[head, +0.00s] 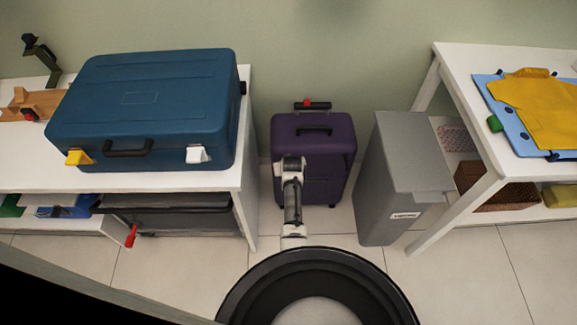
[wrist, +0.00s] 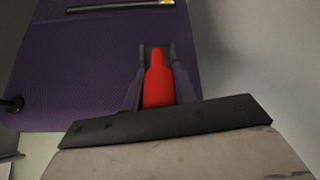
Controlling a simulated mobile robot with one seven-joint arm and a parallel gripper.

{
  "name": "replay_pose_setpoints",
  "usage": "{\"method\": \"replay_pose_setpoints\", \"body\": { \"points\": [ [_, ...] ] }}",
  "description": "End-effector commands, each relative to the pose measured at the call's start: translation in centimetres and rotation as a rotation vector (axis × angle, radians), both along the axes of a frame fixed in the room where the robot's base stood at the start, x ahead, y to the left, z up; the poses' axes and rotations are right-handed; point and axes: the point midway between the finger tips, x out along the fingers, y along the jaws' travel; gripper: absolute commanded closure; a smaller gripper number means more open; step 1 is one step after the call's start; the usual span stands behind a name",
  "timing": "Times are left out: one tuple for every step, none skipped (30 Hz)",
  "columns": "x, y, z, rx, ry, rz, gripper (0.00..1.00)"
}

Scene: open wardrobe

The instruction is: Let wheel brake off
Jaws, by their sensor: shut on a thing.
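The purple suitcase (head: 343,150) stands upright on the floor against the wall, and its purple shell (wrist: 75,65) fills much of the wrist view. A red lever (wrist: 158,80), the likely wheel brake, shows against the shell. My gripper (wrist: 157,52) is shut on the red lever, with one dark finger on each side of it. In the head view my arm reaches down in front of the suitcase and hides the lever and the fingers. How the lever joins the suitcase is hidden. The suitcase's pull handle (head: 312,105) has a red button at the top.
A grey bin (head: 398,180) stands close on the suitcase's right. A white table (head: 236,150) with a blue case (head: 150,105) is on the left, with a dark basket (head: 180,215) under it. A white shelf unit (head: 455,60) is on the right. Open floor lies in front.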

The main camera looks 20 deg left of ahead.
Motion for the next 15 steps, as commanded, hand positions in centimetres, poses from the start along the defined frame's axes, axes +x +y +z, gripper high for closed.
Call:
{"method": "replay_pose_setpoints", "body": {
  "points": [
    [0.02,0.02,0.02,-0.002,0.006,0.0,1.0],
    [0.02,0.02,0.0,-0.002,0.008,0.0,1.0],
    [0.01,0.03,-0.01,-0.003,0.009,0.0,1.0],
    [0.0,0.02,-0.02,-0.002,0.01,-0.001,1.0],
    [0.0,0.02,-0.02,-0.002,0.01,-0.001,1.0],
    [-0.01,0.02,-0.04,-0.003,0.011,-0.001,1.0],
    [-0.01,0.02,-0.04,-0.003,0.011,-0.001,1.0],
    [-0.01,0.02,-0.04,-0.003,0.011,-0.001,1.0],
    [-0.01,0.01,-0.04,-0.003,0.011,-0.001,1.0],
    [-0.02,0.02,-0.04,-0.002,0.01,-0.001,1.0],
    [-0.02,0.02,-0.04,-0.002,0.01,-0.001,1.0],
    [-0.03,0.02,-0.05,-0.002,0.01,-0.001,1.0],
    [-0.03,0.02,-0.05,-0.002,0.01,-0.001,0.72],
    [-0.03,0.02,-0.05,-0.002,0.01,-0.001,0.68],
    [-0.03,0.02,-0.05,-0.002,0.01,-0.001,0.62]
  ]
}}
